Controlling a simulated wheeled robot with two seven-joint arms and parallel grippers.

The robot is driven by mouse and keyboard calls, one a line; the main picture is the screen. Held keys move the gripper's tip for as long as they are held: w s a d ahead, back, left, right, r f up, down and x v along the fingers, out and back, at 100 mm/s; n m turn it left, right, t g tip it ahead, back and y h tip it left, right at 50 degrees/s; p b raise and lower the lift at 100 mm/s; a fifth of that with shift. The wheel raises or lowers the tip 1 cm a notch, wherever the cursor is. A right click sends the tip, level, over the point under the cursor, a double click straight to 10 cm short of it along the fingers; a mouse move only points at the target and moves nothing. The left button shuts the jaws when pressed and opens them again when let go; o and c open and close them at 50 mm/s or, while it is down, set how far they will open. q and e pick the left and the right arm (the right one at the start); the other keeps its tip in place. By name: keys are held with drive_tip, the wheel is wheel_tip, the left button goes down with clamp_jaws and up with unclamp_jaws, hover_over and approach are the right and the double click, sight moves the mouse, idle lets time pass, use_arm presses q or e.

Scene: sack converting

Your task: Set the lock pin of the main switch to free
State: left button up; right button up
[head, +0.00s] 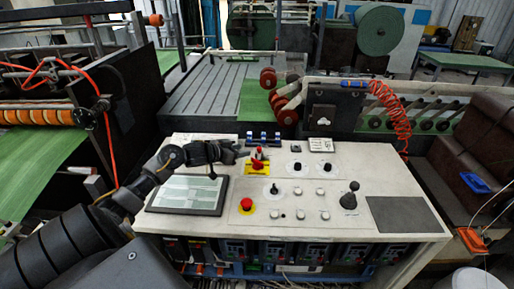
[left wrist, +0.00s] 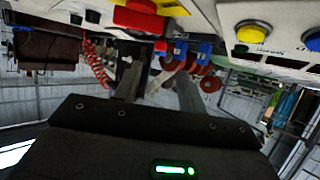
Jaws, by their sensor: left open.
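The main switch (head: 258,165) is a red handle on a yellow plate on the pale control desk. A small red knob (head: 258,150) stands at its upper end; it may be the lock pin, but its setting is too small to tell. My left gripper (head: 240,152) is open and empty, just left of the switch, with its fingers pointing at it. In the left wrist view the scene looks upside down, the red switch handle (left wrist: 138,17) is at the top, and a small red part (left wrist: 160,46) shows beyond the open fingers (left wrist: 158,85). My right gripper is out of view.
Blue toggles (head: 263,138) stand just behind the switch. A flat screen (head: 188,194) lies below my left arm. Black knobs and a joystick (head: 350,196) stand to the right.

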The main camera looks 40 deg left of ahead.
sight(259, 148)
use_arm(q)
drive_tip(key=p+x, duration=0.1)
drive_tip(key=x, duration=0.8)
drive_tip(key=shift+w, duration=0.1)
clamp_jaws()
drive_tip(key=shift+w+a+b, duration=0.9)
drive_tip(key=shift+w+b, duration=0.15)
drive_tip(key=shift+w, duration=0.15)
drive_tip(key=shift+a+r, duration=0.1)
drive_tip(key=shift+r, duration=0.1)
